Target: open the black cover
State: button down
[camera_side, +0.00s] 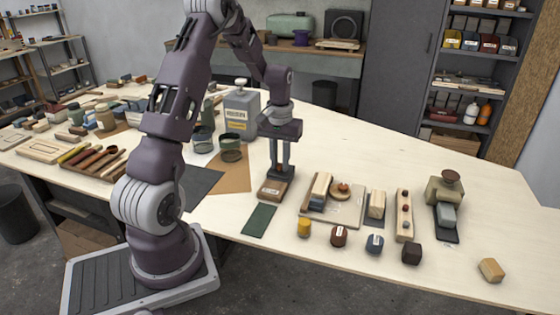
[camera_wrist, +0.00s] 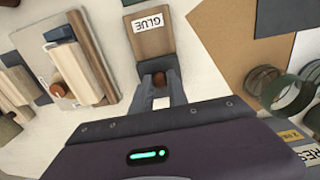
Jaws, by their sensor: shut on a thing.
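A small wooden box with a white GLUE label (camera_wrist: 152,36) sits on the table; in the side view the box (camera_side: 272,190) is below my gripper. Its black cover (camera_wrist: 154,65) shows as a dark strip at the end nearest my gripper, with a round brown knob (camera_wrist: 159,77) on it. My gripper (camera_wrist: 160,80) points down, its two grey fingers closed on the knob from both sides. In the side view my gripper (camera_side: 280,169) is at the box's far end. The fingers hide part of the cover, and I cannot tell how far it is open.
A board with wooden blocks (camera_side: 345,212) stands just right of the box. A dark green mat (camera_side: 259,220) lies in front. Green glass jars (camera_side: 231,150) and a grey RESIN can (camera_side: 241,112) stand behind left.

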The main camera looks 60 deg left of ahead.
dwell(0.6)
jog(key=s+d, duration=0.4)
jog(key=shift+s+d, duration=0.25)
jog(key=c, duration=1.3)
grip_release()
notch_tip(320, 180, up, 7)
jog(key=shift+r, duration=0.1)
